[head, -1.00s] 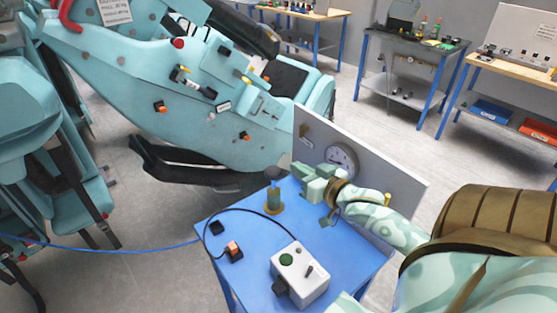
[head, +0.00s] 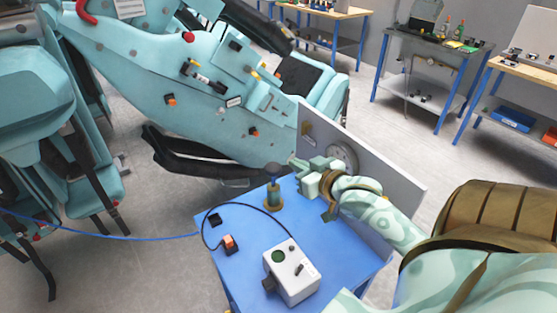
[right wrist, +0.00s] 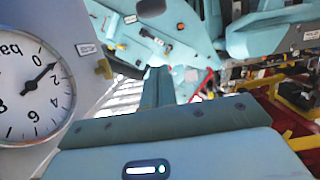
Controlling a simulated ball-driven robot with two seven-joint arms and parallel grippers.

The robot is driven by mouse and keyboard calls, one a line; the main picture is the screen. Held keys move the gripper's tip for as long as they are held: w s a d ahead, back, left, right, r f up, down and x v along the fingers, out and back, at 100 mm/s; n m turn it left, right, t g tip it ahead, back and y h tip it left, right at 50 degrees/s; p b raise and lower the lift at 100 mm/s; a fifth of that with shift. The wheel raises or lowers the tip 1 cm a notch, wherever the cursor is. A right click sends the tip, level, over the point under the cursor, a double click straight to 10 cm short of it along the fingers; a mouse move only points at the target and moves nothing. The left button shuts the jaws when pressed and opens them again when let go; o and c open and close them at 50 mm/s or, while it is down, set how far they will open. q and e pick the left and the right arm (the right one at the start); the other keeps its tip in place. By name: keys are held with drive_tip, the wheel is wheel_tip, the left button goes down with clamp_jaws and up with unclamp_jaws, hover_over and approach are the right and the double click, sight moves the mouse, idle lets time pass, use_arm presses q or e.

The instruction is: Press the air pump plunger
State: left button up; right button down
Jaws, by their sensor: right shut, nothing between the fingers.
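The air pump (head: 272,197) stands upright on the blue table (head: 240,255), with a brass base and a dark round plunger knob (head: 272,169) on top. My right gripper (head: 292,161) is shut and empty, just right of the knob in the head view and at about its height. I cannot tell whether they touch. In the right wrist view the shut fingers (right wrist: 157,86) show no pump between or beside them. My left gripper is not in view.
A grey panel with a round pressure gauge (right wrist: 32,88) stands close behind my right gripper. A brass fitting (right wrist: 104,69) sits on it.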

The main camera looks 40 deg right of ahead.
drive_tip(key=b, duration=0.1)
hover_over(278, 166)
drive_tip(key=s+a, duration=0.1)
drive_tip(key=s, duration=0.1)
wheel_tip(278, 166, down, 2)
drive_tip(key=f, duration=0.2)
drive_tip(key=f+b, duration=0.1)
drive_tip(key=shift+w+a, duration=0.2)
drive_tip(key=shift+w, duration=0.05)
drive_tip(key=shift+f, duration=0.6)
drive_tip(key=shift+f, duration=0.1)
wheel_tip(278, 166, down, 6)
drive_tip(key=shift+s+r+b, duration=0.15)
drive_tip(key=shift+b, duration=0.35)
